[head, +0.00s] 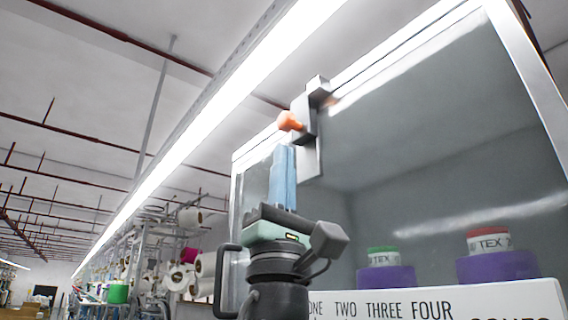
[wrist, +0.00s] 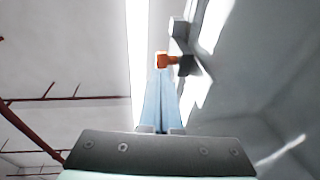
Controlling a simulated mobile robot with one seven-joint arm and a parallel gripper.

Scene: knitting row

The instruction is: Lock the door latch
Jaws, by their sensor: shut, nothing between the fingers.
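The door latch is a grey metal block (head: 306,118) with an orange knob (head: 290,121), on the upper left of a framed glass door (head: 420,130). In the wrist view the orange knob (wrist: 163,60) shows just beyond my fingertips, with the grey latch body (wrist: 184,60) to its right. My gripper (head: 284,150) has blue fingers, pointing up and shut with nothing between them. The fingertips sit just below the knob in the head view. I cannot tell whether they touch it. My gripper also shows in the wrist view (wrist: 160,82).
Behind the glass, purple cones with a green-topped label (head: 382,255) and a red-topped label (head: 488,240) stand behind a white lettered panel (head: 430,302). Yarn spools on a rack (head: 185,275) are at the left. A long ceiling light (head: 215,110) runs overhead.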

